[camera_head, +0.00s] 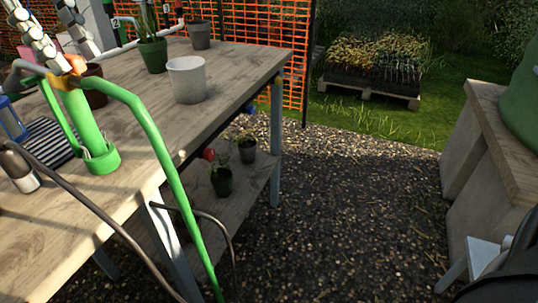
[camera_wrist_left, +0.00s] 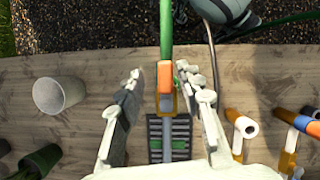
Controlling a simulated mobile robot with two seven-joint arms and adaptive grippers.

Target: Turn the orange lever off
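The orange lever (camera_head: 76,63) sits on top of a green upright fitting (camera_head: 85,120) on the wooden table, with green hoses running down from it. In the left wrist view the orange lever (camera_wrist_left: 164,77) lies between my left fingers, nearer the right one, over a dark slotted grate (camera_wrist_left: 156,130). My left gripper (camera_head: 60,58) comes down from the upper left, its white fingers spread. In the wrist view my left gripper (camera_wrist_left: 158,75) is open and shows a gap to the lever on its left side; contact on the right is unclear. My right gripper is not clearly seen.
A white pot (camera_head: 187,80) and a potted plant (camera_head: 152,52) stand on the table (camera_head: 130,75). Pipe fittings with orange and blue parts (camera_wrist_left: 240,130) are right of the gripper in the wrist view. Hoses hang over the table's front edge. Gravel (camera_head: 340,200) lies open beyond.

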